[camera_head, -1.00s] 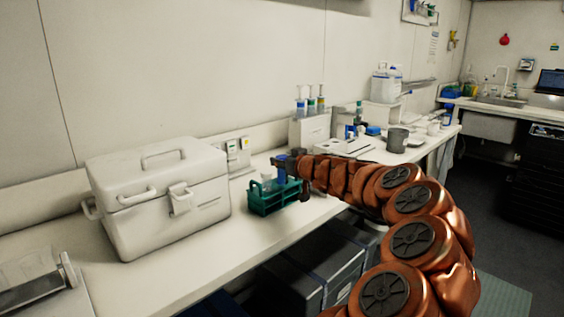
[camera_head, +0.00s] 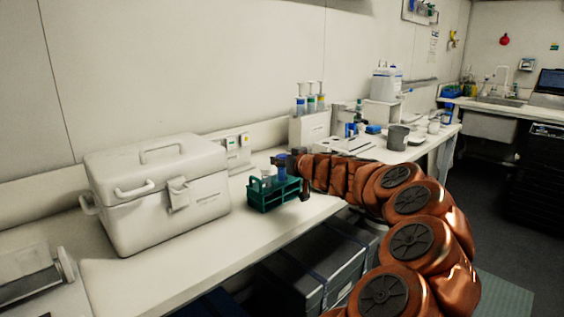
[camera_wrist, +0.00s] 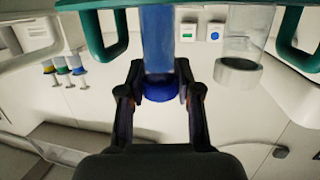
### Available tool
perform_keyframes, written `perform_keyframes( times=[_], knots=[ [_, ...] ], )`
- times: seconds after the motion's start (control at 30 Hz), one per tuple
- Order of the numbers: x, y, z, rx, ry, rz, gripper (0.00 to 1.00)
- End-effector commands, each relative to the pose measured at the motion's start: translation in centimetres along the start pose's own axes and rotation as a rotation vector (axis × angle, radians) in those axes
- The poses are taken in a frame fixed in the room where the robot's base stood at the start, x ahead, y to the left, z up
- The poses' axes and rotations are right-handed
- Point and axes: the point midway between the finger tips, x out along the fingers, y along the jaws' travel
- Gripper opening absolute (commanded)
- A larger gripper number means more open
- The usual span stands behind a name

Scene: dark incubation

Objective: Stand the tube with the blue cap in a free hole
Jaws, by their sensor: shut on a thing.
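The tube with the blue cap (camera_wrist: 160,90) has a blue body (camera_wrist: 157,40) and is held between my gripper's fingers (camera_wrist: 158,92), near its cap. In the head view my gripper (camera_head: 288,162) is at the rack's right end, with the blue tube (camera_head: 281,168) upright there. The teal rack (camera_head: 277,200) stands on the bench; its rim also shows at the top of the wrist view (camera_wrist: 97,30). The tube overlaps the rack in both views; I cannot tell how deep it sits in a hole. A clear tube with a pale cap (camera_wrist: 238,72) stands in the rack beside it.
A large white cooler box (camera_head: 160,195) stands left of the rack. Behind my gripper a white holder (camera_head: 310,130) carries several pipettes. Cups and bottles crowd the bench further right. The bench front left of the rack (camera_head: 215,250) is clear.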

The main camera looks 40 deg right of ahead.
Motion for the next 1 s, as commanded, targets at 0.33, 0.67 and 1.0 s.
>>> perform_keyframes(
  times=[0.33, 0.67, 1.0],
  knots=[
    [0.0, 0.0, 0.0, -0.001, 0.0, 0.0, 0.59],
    [0.0, 0.0, -0.1, 0.0, 0.0, 0.0, 0.59],
    [-1.3, 0.1, -1.2, -0.001, 0.001, 0.001, 0.59]
  ],
)
